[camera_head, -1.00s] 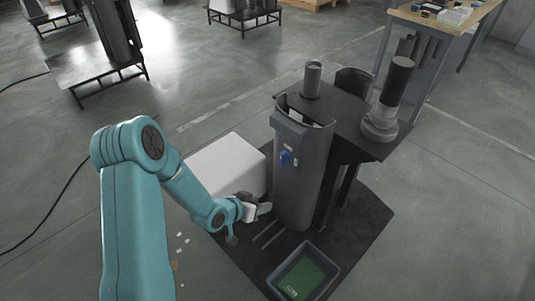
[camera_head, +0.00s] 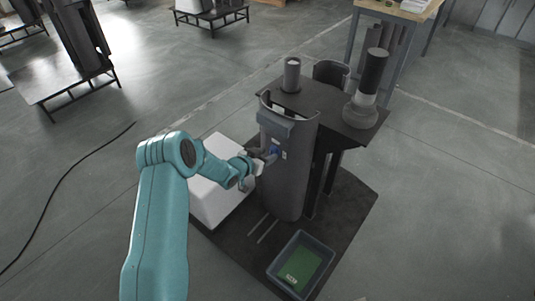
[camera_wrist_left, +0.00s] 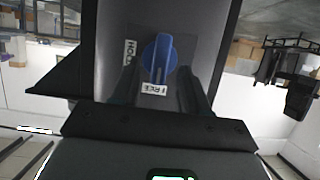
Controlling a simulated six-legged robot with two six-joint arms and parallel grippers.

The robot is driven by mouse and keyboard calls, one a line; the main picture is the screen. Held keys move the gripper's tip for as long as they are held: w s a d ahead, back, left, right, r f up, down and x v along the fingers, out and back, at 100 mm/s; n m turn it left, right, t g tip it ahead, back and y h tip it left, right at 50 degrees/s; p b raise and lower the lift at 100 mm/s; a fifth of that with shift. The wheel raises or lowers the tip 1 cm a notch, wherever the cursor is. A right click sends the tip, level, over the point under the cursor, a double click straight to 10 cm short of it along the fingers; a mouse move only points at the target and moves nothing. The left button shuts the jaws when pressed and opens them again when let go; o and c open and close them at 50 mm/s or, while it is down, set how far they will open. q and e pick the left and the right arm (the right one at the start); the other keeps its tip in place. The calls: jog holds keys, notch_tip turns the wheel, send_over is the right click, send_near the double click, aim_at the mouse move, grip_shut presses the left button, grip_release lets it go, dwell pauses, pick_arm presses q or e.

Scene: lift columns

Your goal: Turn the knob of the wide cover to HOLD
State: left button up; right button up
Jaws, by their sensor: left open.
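The wide cover (camera_head: 288,180) is a tall grey curved shell standing upright at the front of the column. Its blue knob (camera_head: 274,152) is on its upper front, partly hidden by my left gripper (camera_head: 266,158). In the left wrist view the knob (camera_wrist_left: 159,58) has its grip bar upright in the picture. A HOLD label (camera_wrist_left: 130,52) is to its left, and a second white label (camera_wrist_left: 154,89), hard to read, is just below it. My left gripper (camera_wrist_left: 158,76) is open, its dark fingers on either side of the knob; I cannot tell whether they touch it. My right gripper is not in view.
A white box (camera_head: 216,184) stands left of the cover. A grey bin with a green bottom (camera_head: 301,268) lies in front on the dark mat (camera_head: 345,215). A dark cylinder (camera_head: 373,75) stands on the column's table (camera_head: 330,112). A workbench is behind.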

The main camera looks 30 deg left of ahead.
pick_arm(q)
jog(key=shift+w+d+f, duration=0.1)
jog(key=shift+w+f, duration=0.05)
jog(key=shift+w, duration=0.4)
jog(key=shift+w+f, duration=0.15)
jog(key=shift+w, duration=0.05)
jog(key=shift+s, duration=0.1)
grip_shut()
jog(key=shift+f+b, duration=0.1)
jog(key=shift+b, duration=0.6)
jog(key=m+t+y+b, duration=0.1)
jog(key=m+b, duration=0.3)
jog(key=b, duration=0.5)
jog(key=d+f+m+t+y+b, duration=0.1)
jog(key=m+y+b, duration=0.2)
jog(key=b, duration=0.6)
jog(key=m+t+y+b, duration=0.1)
jog(key=m+y+b, duration=0.1)
jog(key=m+b, duration=0.4)
jog(key=shift+d+f+m+t+y+b, duration=0.15)
jog(key=shift+d+m+t+y+b, duration=0.2)
jog(key=shift+b, duration=1.05)
jog(key=shift+a, duration=0.15)
